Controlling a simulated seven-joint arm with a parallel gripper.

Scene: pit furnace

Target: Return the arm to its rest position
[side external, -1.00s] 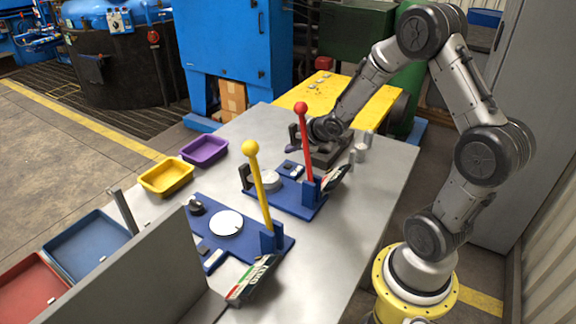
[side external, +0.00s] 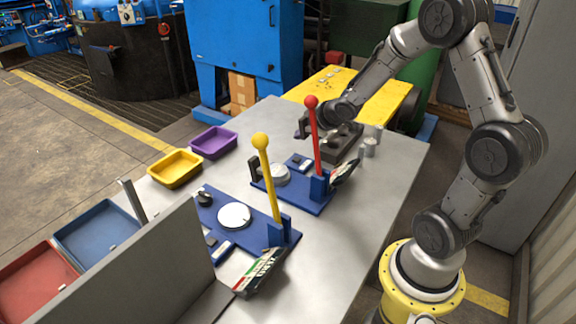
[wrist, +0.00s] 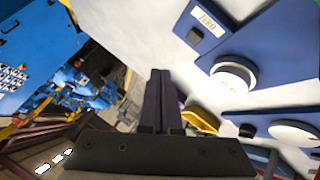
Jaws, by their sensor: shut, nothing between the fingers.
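My gripper (side external: 302,128) is above the far part of the grey table (side external: 385,190), just left of the red-knobbed lever (side external: 312,130). It is apart from the lever as far as the view shows. In the wrist view its two dark fingers (wrist: 160,75) are pressed together with nothing between them. My arm is bent, raised high at the elbow and reaching forward over the table. The red lever partly covers the wrist area in the side view.
A yellow-knobbed lever (side external: 265,175) stands on a nearer blue base. A yellow tray (side external: 175,168) and a purple tray (side external: 213,142) are at the table's left edge. A grey panel (side external: 150,265) stands in front. A dark block (side external: 345,145) sits under my wrist.

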